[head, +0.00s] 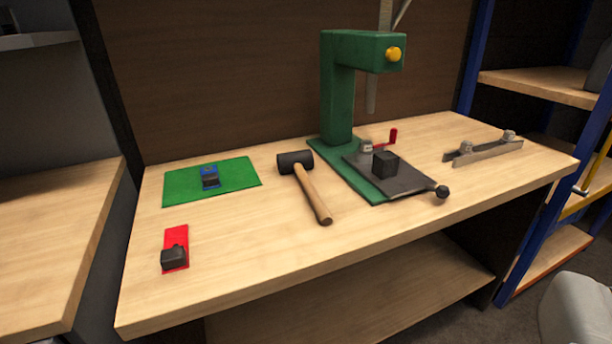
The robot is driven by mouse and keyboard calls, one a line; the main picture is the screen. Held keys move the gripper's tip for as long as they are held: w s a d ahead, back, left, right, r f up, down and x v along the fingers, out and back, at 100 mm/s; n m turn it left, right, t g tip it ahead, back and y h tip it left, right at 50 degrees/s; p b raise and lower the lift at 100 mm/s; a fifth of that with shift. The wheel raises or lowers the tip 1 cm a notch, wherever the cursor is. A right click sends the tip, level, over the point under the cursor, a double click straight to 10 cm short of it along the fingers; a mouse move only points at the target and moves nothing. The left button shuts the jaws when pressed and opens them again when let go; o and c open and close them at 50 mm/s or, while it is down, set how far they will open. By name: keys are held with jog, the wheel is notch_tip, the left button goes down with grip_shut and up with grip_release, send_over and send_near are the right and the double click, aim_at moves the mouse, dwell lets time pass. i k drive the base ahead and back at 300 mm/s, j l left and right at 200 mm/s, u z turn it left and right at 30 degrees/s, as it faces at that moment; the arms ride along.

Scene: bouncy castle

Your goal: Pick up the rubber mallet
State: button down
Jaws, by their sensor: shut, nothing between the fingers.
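The rubber mallet (312,193) lies on the wooden workbench (235,265), near its middle. Its black head is toward the back and its light wooden handle runs forward and to the right. The whole mallet shows, with nothing lying over it. My gripper is not in view, so its place relative to the mallet does not show.
Right of the mallet stands a green press-like machine (337,105) with a dark plate (405,187). A green mat (184,184) with a small blue-black item (210,177) lies left. A red piece with a black block (174,257) sits front left. Bench space before the mallet is clear.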

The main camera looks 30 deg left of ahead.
aim_at(297, 162)
jog(key=i+l, duration=0.65)
jog(key=i+l+u, duration=0.15)
jog(key=u, duration=0.25)
jog(key=i+l+u, duration=0.25)
jog(key=u, duration=0.2)
jog(key=i+l+u, duration=0.1)
jog(key=l+u, duration=0.3)
jog(key=i+j, duration=0.05)
jog(key=j, duration=0.05)
